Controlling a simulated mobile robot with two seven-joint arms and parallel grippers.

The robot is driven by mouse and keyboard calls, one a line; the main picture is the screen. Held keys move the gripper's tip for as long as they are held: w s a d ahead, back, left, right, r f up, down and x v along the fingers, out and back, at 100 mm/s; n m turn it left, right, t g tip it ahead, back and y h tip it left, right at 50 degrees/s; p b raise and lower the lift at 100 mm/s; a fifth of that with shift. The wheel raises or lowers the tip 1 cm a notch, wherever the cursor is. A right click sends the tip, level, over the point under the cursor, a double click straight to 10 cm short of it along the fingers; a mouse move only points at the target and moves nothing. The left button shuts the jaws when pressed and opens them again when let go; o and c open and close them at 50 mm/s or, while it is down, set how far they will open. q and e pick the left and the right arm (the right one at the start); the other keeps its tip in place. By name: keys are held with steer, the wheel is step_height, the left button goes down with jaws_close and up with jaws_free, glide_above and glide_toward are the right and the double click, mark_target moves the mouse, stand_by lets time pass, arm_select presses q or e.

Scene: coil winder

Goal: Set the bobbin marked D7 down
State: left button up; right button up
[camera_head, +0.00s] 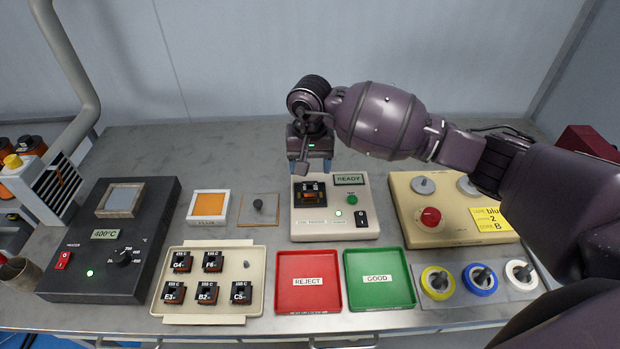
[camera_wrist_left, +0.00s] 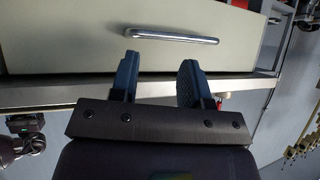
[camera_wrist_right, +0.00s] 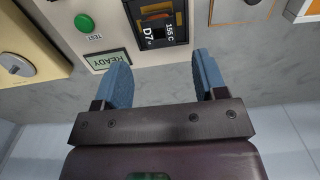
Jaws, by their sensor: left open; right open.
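The bobbin marked D7 (camera_wrist_right: 157,22) sits in the socket of the white coil tester (camera_head: 335,222). In the head view the bobbin (camera_head: 311,193) shows as a dark block with an orange-brown winding at the tester's upper left. My right gripper (camera_wrist_right: 160,82) is open, its blue fingers apart and empty, just behind the bobbin at the tester's back edge. In the head view the right gripper (camera_head: 312,165) hangs over that edge. My left gripper (camera_wrist_left: 158,75) is open and empty in front of a drawer with a metal handle (camera_wrist_left: 170,38); it is out of the head view.
A cream tray (camera_head: 254,262) holds several bobbins. A red REJECT tray (camera_head: 309,303) and a green GOOD tray (camera_head: 380,300) lie in front of the tester. A solder pot (camera_head: 62,283) is at left, a beige winder (camera_head: 420,236) at right. My right arm crosses above the winder.

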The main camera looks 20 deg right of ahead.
arm_select(q)
steer(key=shift+s+f, duration=0.3)
steer(key=shift+s, duration=0.1)
arm_select(e)
steer(key=shift+r, duration=2.45)
arm_select(q)
steer(key=shift+w+r, duration=0.1)
steer(key=shift+w, duration=0.05)
arm_select(e)
steer(key=shift+s+f, duration=0.1)
